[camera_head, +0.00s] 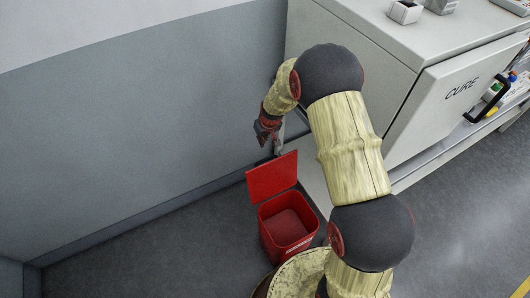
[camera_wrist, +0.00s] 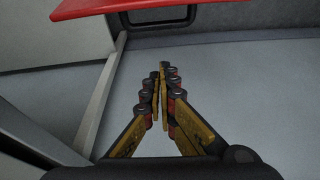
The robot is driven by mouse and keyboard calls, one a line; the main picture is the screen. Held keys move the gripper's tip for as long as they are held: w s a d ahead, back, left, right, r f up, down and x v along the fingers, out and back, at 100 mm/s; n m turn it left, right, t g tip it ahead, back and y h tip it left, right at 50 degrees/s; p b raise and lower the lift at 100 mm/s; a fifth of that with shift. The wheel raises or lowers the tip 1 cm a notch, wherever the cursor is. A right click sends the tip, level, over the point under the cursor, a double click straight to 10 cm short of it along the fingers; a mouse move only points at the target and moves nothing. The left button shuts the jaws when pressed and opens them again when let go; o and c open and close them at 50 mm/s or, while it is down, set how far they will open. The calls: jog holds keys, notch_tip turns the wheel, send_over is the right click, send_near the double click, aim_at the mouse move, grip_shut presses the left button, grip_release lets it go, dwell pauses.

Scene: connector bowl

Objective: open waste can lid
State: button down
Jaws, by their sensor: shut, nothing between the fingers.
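The red waste can (camera_head: 288,226) stands on the floor beside the white cabinet in the head view. Its red lid (camera_head: 272,177) stands raised at the back of the can, and the red inside of the can is visible. My gripper (camera_head: 278,150) is just behind the top of the lid; whether it touches the lid cannot be told. In the wrist view a red edge, likely the lid (camera_wrist: 110,6), crosses the top left. My gripper (camera_wrist: 162,68) has its fingertips together there, with nothing between them.
The white cabinet marked CURE (camera_head: 430,95) stands to the right of the can, with a black handle (camera_head: 487,99). A grey wall (camera_head: 140,130) is on the left. The floor (camera_head: 150,255) left of the can is clear.

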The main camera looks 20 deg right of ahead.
jog(key=shift+w+f, duration=0.1)
jog(key=shift+f, duration=0.05)
jog(key=d+b+x, duration=0.1)
jog(key=b+x, duration=0.3)
jog(key=x, duration=0.6)
jog(key=s, duration=0.1)
jog(key=s+r, duration=0.1)
jog(key=s, duration=0.1)
jog(key=shift+s+a+r, duration=0.15)
jog(key=shift+s+r, duration=0.2)
